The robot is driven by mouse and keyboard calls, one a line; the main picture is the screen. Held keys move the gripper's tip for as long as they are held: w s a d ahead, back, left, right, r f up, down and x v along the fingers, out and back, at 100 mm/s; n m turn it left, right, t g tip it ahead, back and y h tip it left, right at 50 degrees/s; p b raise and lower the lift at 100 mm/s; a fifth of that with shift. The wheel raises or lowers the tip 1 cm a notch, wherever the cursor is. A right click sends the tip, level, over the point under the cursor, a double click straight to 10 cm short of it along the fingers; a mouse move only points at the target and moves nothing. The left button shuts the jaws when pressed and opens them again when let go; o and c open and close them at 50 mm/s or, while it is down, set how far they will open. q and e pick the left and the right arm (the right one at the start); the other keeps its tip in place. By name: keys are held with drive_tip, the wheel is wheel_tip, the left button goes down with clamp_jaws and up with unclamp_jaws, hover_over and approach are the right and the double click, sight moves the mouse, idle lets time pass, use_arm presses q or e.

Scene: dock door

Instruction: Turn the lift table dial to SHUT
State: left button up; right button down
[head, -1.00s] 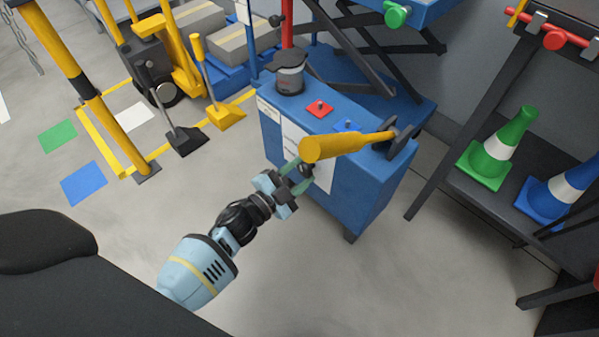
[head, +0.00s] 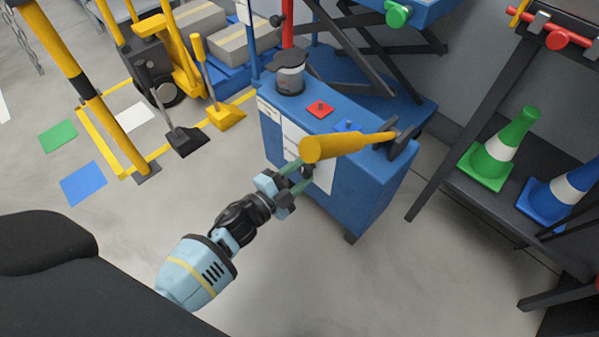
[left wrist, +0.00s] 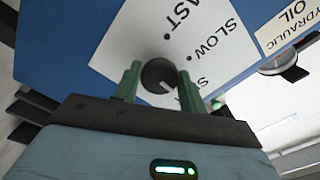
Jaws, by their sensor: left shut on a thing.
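The lift table dial is a round black knob (left wrist: 158,75) with a pale pointer mark, on a white label panel (left wrist: 228,45) on the front of the blue lift table unit (head: 350,205). In the left wrist view the panel reads "FAST" (partly cut off), "SLOW" and a third word starting with S, mostly hidden by the right finger. The pointer mark faces the lower right, toward the gripper. My left gripper (left wrist: 160,74) has its two green fingers closed on either side of the knob; it also shows in the head view (head: 298,172). My right gripper is out of view.
A thick yellow handle (head: 345,145) sticks out over the unit's top, just above my left gripper. A rack with green (head: 500,150) and blue cones stands right. Floor in front is clear.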

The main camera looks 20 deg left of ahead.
use_arm(q)
drive_tip(key=o, duration=0.9)
drive_tip(key=shift+o, duration=0.2)
drive_tip(key=p+v, duration=0.2)
drive_tip(key=v, duration=0.6)
drive_tip(key=shift+r+p, duration=0.15)
drive_tip(key=shift+p, duration=0.15)
